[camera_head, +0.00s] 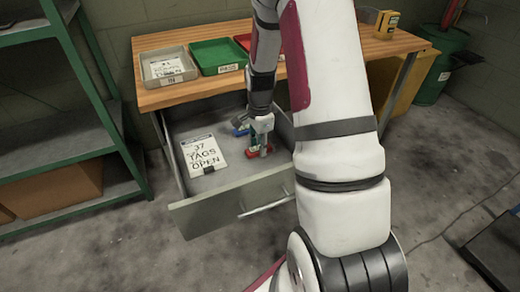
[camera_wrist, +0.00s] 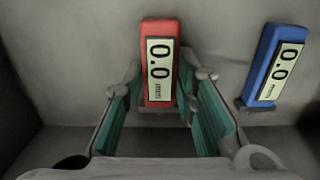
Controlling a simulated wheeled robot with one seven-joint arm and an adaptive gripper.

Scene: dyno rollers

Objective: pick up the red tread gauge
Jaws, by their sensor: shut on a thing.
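The red tread gauge (camera_wrist: 160,62) has a display reading 0.0 and lies between the fingertips of my gripper (camera_wrist: 160,88) in the wrist view. My gripper is shut on it, with one finger at each side. In the head view the red gauge (camera_head: 258,154) shows low inside the open drawer, under my gripper (camera_head: 261,140). A blue gauge (camera_wrist: 275,65), also reading 0.0, lies to the right in the wrist view, apart from the fingers. Whether the red gauge touches the drawer floor I cannot tell.
The open drawer (camera_head: 233,205) has walls around my gripper. A card reading "37 TAGS OPEN" (camera_head: 203,155) lies at its left. The wooden table (camera_head: 160,98) above bears grey (camera_head: 150,80), green (camera_head: 213,70) and red trays. A green shelf (camera_head: 92,70) stands left.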

